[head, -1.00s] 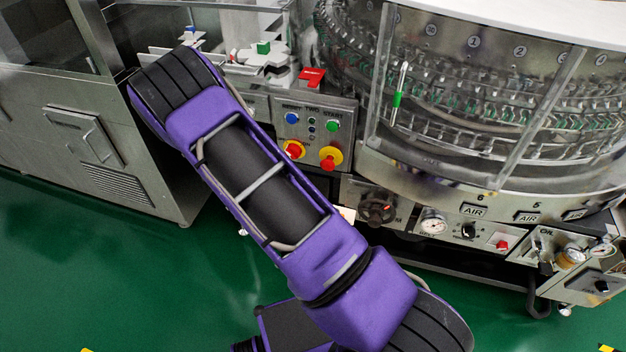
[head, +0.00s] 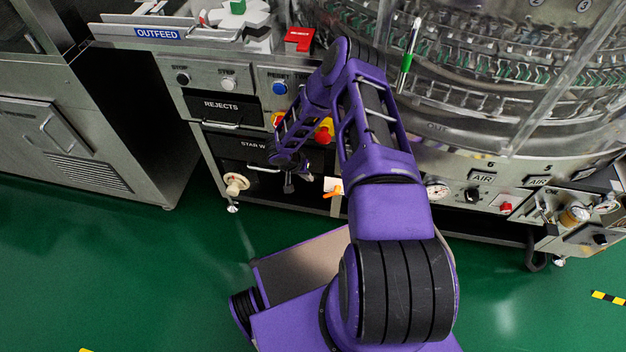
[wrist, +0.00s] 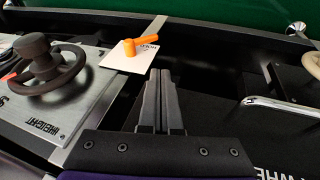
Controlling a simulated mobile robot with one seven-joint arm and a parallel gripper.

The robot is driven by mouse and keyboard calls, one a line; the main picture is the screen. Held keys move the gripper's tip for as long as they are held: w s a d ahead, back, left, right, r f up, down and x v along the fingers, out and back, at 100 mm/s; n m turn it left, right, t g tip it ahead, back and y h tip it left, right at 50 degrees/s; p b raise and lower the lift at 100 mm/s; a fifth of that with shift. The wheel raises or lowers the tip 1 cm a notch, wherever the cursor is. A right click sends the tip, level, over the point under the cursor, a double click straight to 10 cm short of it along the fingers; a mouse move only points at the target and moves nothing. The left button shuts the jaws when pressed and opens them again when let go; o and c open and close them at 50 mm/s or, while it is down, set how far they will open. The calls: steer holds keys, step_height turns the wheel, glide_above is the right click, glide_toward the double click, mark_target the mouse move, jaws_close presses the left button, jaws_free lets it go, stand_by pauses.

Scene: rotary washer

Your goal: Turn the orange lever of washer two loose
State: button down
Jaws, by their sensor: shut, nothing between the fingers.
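The orange lever (wrist: 130,46) sits on a small white plate (wrist: 117,60) with partly readable dark lettering, on the machine's lower front. In the head view the orange lever (head: 333,191) shows low on the washer, just right of my gripper. My gripper (wrist: 160,74) is shut and empty, its fingers pointing toward the plate. The lever lies beyond and slightly left of the fingertips in the wrist view, and there is a gap between them.
A dark handwheel (wrist: 50,66) on a panel marked HEIGHT stands left of the lever. A metal drawer handle (wrist: 283,111) lies to the right. Green floor is open in front.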

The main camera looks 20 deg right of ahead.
steer(key=shift+s+d+b+x, duration=0.2)
steer(key=shift+s+b+x, duration=0.1)
steer(key=shift+x, duration=1.7)
steer(key=shift+s+d+b+x, duration=0.2)
steer(key=shift+s+b+x, duration=0.15)
steer(key=shift+x, duration=1.65)
steer(key=shift+s+d+b+x, duration=0.15)
steer(key=shift+s+b+x, duration=0.15)
steer(key=shift+x, duration=1.7)
